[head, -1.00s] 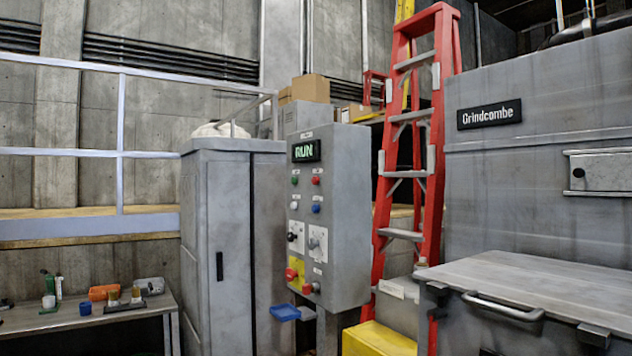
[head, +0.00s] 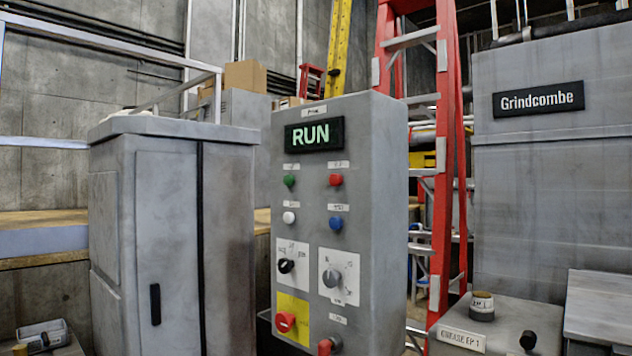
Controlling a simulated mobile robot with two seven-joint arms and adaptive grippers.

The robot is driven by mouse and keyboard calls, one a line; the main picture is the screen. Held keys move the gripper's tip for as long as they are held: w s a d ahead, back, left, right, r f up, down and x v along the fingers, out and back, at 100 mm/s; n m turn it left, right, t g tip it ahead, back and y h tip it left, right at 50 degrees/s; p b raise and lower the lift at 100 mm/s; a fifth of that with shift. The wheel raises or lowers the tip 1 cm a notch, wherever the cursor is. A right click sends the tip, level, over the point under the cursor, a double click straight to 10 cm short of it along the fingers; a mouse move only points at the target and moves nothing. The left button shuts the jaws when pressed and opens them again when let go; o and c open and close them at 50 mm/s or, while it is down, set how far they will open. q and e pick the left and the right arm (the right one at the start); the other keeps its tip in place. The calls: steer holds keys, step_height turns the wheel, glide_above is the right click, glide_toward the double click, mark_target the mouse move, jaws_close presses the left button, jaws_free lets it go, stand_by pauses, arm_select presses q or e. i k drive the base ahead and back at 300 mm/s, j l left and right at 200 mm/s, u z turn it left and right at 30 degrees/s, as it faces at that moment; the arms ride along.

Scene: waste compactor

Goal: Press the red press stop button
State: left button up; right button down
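A grey control panel (head: 310,232) stands upright in the middle of the head view, with its display (head: 314,135) reading RUN. A red button (head: 336,180) is at the upper right, beside a green button (head: 289,181). Below them are a white button (head: 289,217) and a blue button (head: 335,223). A large red button (head: 285,322) sits on a yellow plate at the lower left. Another red control (head: 328,346) is at the bottom edge. The small labels are too blurred to read. Neither gripper is in view.
A grey cabinet (head: 175,235) stands left of the panel. A red ladder (head: 450,150) stands behind it to the right. A grey machine marked Grindcombe (head: 550,190) fills the right side. A grease box (head: 480,325) with a small pot (head: 482,307) is at the lower right.

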mark_target(334, 179)
steer(key=i+j+z, duration=0.1)
steer(key=i+j, duration=0.25)
steer(key=j, duration=0.3)
steer(key=i+j+z, duration=0.15)
steer(key=i+j, duration=0.2)
steer(key=j, duration=0.3)
steer(key=i+z, duration=0.05)
